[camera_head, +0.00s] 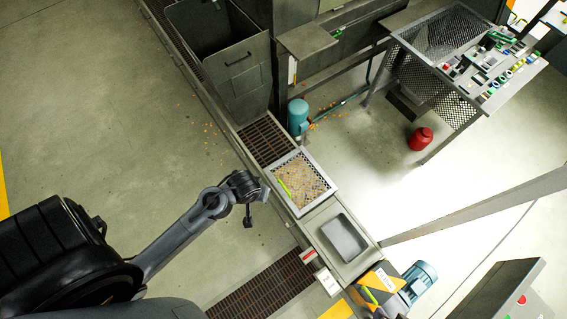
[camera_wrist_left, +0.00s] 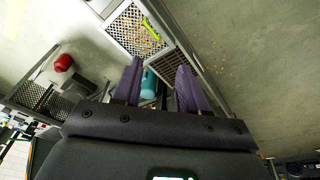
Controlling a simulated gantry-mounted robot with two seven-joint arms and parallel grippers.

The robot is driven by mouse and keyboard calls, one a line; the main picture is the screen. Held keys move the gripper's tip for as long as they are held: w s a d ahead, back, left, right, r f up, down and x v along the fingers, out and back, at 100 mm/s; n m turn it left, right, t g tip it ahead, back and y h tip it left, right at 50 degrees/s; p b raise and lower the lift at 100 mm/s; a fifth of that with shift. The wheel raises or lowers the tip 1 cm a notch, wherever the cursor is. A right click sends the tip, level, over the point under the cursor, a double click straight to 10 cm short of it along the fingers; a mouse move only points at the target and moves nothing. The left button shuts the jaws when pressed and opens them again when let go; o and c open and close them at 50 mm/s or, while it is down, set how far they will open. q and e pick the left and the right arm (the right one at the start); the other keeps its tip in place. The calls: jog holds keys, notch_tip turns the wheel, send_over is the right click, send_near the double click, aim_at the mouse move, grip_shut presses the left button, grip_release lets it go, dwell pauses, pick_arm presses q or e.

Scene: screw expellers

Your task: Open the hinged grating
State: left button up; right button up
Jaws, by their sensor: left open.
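The hinged grating (camera_head: 312,185) is a light metal mesh panel in a pale frame with a yellow-green handle (camera_head: 284,188) along its left side. It appears to lie flat on the channel, with orange-brown bits showing at the mesh. The grating (camera_wrist_left: 126,32) and the handle (camera_wrist_left: 152,29) also show at the top of the left wrist view. My left gripper (camera_head: 265,194) is just left of the grating, apart from the handle in the picture. In the wrist view its two dark fingers (camera_wrist_left: 158,84) are spread with nothing between them. My right gripper is out of view.
A brown slatted grate (camera_head: 265,140) adjoins the grating behind, with a teal motor (camera_head: 298,116) beside it. A metal cover with a grey recessed panel (camera_head: 345,238) lies in front. A tall grey bin (camera_head: 240,70) stands behind. Open floor (camera_head: 120,130) lies left.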

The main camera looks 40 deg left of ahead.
pick_arm(q)
jog(key=w+a+f+n+b, duration=0.25)
jog(key=f+b, duration=0.35)
jog(key=f, duration=0.3)
jog(key=w+a+f+n+b, duration=0.2)
jog(key=w+f+b, duration=0.2)
jog(key=f+b, duration=0.3)
jog(key=w+a+f+n+b, duration=0.2)
jog(key=w+f+b, duration=0.15)
jog(key=f, duration=0.65)
jog(key=n+h+b, duration=0.1)
jog(key=n+b, duration=0.2)
jog(key=b, duration=1.4)
send_near(282, 184)
jog(key=f+b, duration=0.2)
jog(key=w+f+b, duration=0.1)
jog(key=f+b, duration=0.1)
jog(key=f, duration=0.1)
jog(key=f+b, duration=0.2)
jog(key=f, duration=0.1)
jog(key=shift+w+d, duration=0.25)
jog(key=shift+w, duration=0.05)
jog(key=shift+c, duration=0.3)
grip_shut()
